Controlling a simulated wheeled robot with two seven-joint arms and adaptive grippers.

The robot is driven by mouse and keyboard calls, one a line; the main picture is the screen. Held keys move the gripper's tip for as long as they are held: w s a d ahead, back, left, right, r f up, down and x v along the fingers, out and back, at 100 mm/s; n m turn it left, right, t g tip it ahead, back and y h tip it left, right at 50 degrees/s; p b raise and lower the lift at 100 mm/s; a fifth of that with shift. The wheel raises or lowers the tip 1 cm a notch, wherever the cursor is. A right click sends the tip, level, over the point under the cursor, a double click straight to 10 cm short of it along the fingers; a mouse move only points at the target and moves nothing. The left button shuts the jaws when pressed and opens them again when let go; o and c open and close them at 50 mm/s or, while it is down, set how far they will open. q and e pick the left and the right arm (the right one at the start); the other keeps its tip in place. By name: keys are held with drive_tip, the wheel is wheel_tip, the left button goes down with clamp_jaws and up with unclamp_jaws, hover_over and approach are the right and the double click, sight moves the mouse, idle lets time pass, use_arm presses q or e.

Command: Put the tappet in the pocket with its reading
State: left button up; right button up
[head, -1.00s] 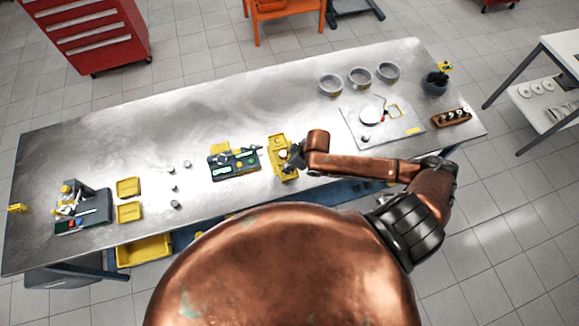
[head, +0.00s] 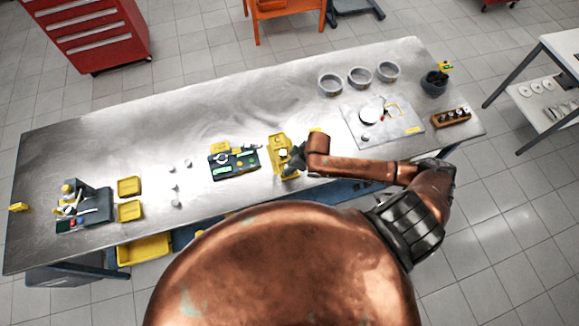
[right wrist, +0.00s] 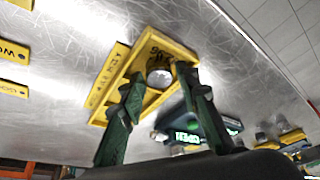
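A shiny round tappet (right wrist: 160,77) sits in a pocket of the yellow tray (right wrist: 101,95) in the right wrist view. The tray also shows in the head view (head: 276,140), near the middle of the bench. My right gripper (right wrist: 159,84) is over the tray, its two dark green fingers apart, one on each side of the tappet. I cannot tell whether they touch it. In the head view the gripper (head: 291,157) is at the tray's right side. A dark gauge unit with a green lit display (right wrist: 188,137) stands beside the tray. My left gripper is not in view.
Several small metal pieces (head: 176,204) stand left of the gauge unit. Two yellow trays (head: 129,187) and a dark fixture (head: 97,208) are farther left. Grey bowls (head: 359,77) and a pale mat (head: 350,120) lie to the right.

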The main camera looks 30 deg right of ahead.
drive_tip(key=v, duration=1.1)
drive_tip(key=shift+r+b, duration=0.3)
drive_tip(key=shift+r, duration=0.05)
